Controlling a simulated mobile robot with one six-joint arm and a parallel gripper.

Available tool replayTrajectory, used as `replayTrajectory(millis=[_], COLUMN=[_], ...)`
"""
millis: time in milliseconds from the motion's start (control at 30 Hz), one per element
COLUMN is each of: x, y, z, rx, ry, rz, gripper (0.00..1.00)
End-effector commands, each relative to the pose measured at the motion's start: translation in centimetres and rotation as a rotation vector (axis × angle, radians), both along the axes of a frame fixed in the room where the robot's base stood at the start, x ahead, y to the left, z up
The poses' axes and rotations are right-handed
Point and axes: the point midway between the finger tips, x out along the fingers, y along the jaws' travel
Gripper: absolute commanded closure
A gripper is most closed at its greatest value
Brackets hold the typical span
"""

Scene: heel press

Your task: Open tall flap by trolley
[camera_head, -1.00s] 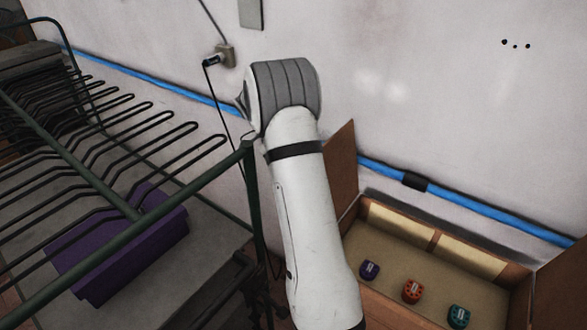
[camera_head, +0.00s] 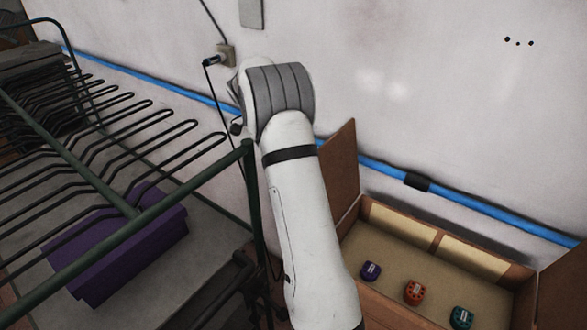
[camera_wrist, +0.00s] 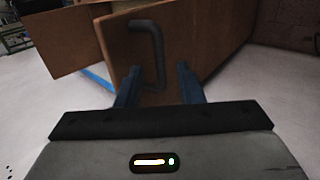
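A brown panel (camera_wrist: 190,35) with a dark bent bar handle (camera_wrist: 150,45) stands just ahead of my gripper (camera_wrist: 158,85) in the wrist view. The two blue fingers are apart. The handle's lower end shows between them, and I cannot tell whether they touch it. In the head view a tall brown flap (camera_head: 341,165) stands upright at the crate's left end, on the trolley side, partly behind my arm. I cannot tell for sure that it is the panel with the handle. My gripper is hidden in the head view.
The open crate (camera_head: 435,239) holds purple, orange and teal pieces. Another brown flap (camera_head: 563,290) stands at its right. A green-framed trolley (camera_head: 200,187) with black prongs and a purple bin (camera_head: 120,255) stands left. A blue strip (camera_head: 470,208) runs along the wall behind.

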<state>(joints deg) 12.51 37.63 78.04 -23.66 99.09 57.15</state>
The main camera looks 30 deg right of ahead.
Motion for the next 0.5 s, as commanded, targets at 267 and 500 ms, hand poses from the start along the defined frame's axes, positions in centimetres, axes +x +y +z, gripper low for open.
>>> replayTrajectory(millis=[267, 500], x=[1.8, 1.9], y=[0.9, 0.9], z=[2.1, 2.4], rx=[0.000, 0.001], ry=[-0.001, 0.002], rz=[0.000, -0.001], gripper=[0.66, 0.66])
